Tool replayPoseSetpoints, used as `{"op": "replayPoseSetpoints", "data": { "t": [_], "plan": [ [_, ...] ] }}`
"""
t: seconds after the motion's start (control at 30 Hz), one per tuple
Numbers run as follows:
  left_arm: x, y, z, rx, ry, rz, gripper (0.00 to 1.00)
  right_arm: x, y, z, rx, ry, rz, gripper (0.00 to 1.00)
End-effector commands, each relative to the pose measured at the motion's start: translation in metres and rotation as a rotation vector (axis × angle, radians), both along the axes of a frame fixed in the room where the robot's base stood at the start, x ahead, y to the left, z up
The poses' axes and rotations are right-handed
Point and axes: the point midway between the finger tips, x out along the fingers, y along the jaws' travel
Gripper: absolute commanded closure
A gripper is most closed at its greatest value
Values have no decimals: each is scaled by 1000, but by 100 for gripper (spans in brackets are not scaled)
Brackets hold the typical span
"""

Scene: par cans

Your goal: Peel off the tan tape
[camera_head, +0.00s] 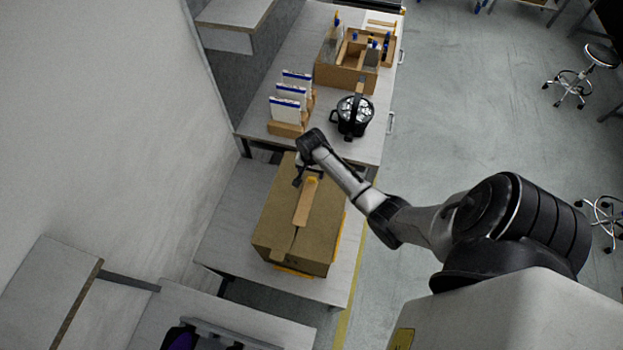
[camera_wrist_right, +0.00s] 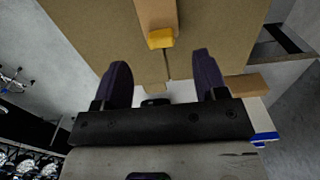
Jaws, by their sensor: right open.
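A brown cardboard box (camera_head: 275,212) sits on a grey table. A strip of tan tape (camera_head: 304,207) runs along its top seam, with a yellow tab (camera_head: 313,180) at its far end. In the right wrist view the tape (camera_wrist_right: 157,14) comes down from the top edge and ends in the yellow tab (camera_wrist_right: 160,38). My right gripper (camera_head: 308,176) is over the far end of the box by the tab. Its two dark fingers (camera_wrist_right: 162,76) are spread apart with nothing between them, and the tab appears just beyond them. My left gripper is out of view.
Behind the box, another table holds a wooden rack (camera_head: 289,127) of white panels, a black par can (camera_head: 352,116) and an open cardboard box (camera_head: 347,75). A pale wall stands at left. The floor at right is open, with stools (camera_head: 571,88) at the far right.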

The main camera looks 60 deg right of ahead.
Motion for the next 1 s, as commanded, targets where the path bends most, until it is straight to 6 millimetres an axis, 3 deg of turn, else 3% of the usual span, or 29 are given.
{"op": "replayPoseSetpoints", "data": {
  "t": [0.2,0.4,0.93,1.0],
  "plan": [
    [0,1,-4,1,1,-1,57,0,0,-36,1,2,2,34],
    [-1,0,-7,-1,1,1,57,0,0,-56,0,1,2,34],
    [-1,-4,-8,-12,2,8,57,0,0,-67,-1,-1,2,34],
    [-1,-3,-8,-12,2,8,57,0,0,-67,-1,0,2,39]
  ]
}}
